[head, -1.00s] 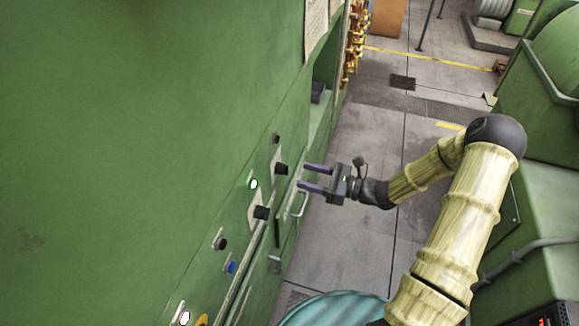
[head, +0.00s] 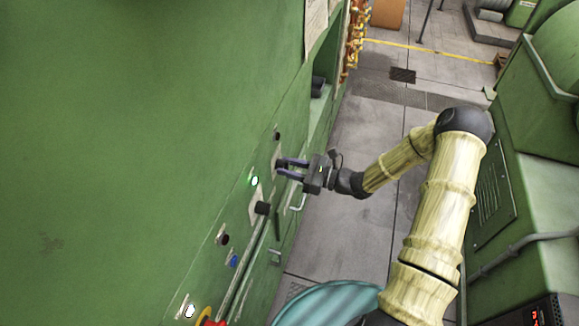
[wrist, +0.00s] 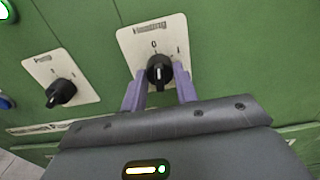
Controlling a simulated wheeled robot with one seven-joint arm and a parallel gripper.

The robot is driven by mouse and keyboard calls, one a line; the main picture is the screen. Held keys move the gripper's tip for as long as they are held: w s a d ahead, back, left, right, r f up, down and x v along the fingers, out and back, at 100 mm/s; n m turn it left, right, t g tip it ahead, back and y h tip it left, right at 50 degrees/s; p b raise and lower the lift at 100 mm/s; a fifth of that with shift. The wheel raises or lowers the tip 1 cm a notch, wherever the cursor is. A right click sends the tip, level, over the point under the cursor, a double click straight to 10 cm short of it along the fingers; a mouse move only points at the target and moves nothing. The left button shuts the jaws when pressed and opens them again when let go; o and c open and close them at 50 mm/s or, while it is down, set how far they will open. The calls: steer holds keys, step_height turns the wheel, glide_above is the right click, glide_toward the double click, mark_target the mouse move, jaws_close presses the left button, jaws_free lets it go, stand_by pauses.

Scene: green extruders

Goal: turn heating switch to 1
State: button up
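The heating switch (wrist: 158,70) is a black knob on a white plate (wrist: 135,38) marked "Heating", with 0 above the knob and 1 to its upper right. Its white mark points up, near the 0. In the head view my gripper (head: 281,168) reaches the green panel at the upper black knob. In the wrist view the purple fingers of my gripper (wrist: 160,88) stand open, one on each side of the heating knob. Small gaps seem to show between fingers and knob; contact cannot be told. The fingertips are partly hidden in the head view.
The pump switch (wrist: 61,91), a similar black knob on its own plate, sits left of the heating switch. A lit green lamp (head: 254,181), a dark button (head: 225,239) and a blue button (head: 233,261) are nearby.

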steer(key=shift+m, duration=0.4)
steer(key=m+p, duration=0.3)
steer(key=m, duration=0.6)
steer(key=shift+p, duration=0.35)
steer(key=shift+m, duration=0.3)
steer(key=o, duration=1)
steer(key=shift+c, duration=0.2)
